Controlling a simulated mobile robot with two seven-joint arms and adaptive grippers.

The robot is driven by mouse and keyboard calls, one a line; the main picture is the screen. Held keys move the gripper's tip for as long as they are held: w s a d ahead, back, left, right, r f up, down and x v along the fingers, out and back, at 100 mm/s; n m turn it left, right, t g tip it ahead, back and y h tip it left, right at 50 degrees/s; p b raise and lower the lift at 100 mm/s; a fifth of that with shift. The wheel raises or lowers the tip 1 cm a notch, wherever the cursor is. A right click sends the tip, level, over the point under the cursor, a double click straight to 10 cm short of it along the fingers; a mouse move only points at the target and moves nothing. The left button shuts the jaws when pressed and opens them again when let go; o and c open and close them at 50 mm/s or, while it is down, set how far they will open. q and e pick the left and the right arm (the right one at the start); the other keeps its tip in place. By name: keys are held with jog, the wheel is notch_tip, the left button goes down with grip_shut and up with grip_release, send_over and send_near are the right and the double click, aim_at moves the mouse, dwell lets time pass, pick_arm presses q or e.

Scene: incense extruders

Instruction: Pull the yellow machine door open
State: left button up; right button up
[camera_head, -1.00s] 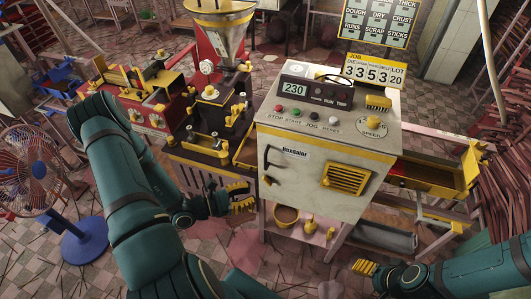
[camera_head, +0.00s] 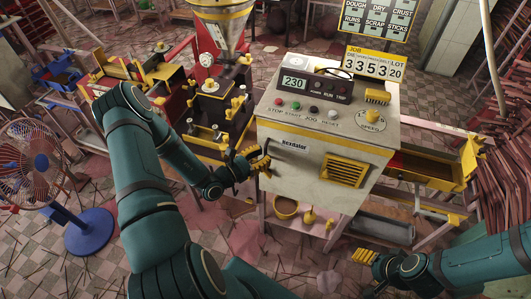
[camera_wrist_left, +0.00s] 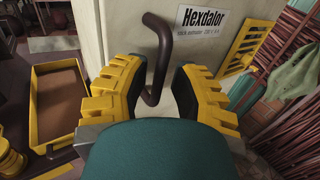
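My left gripper (camera_head: 256,161) is at the handle. In the left wrist view its yellow fingers (camera_wrist_left: 158,95) are apart, with the handle's lower end between them, nearer the left finger. No firm grip shows. My right gripper (camera_head: 365,256) is low, right of the machine's stand, away from the door; its finger gap is unclear.
A yellow-edged tray (camera_wrist_left: 58,100) is left of the door in the left wrist view. A dark extruder (camera_head: 215,115) stands left of the machine. A fan (camera_head: 30,160) is at the far left. Floor before the door is mostly open.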

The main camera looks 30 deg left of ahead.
pick_arm(q)
jog(key=shift+x, duration=0.85)
jog(key=shift+o, duration=0.3)
grip_shut()
jog(key=shift+s, duration=0.15)
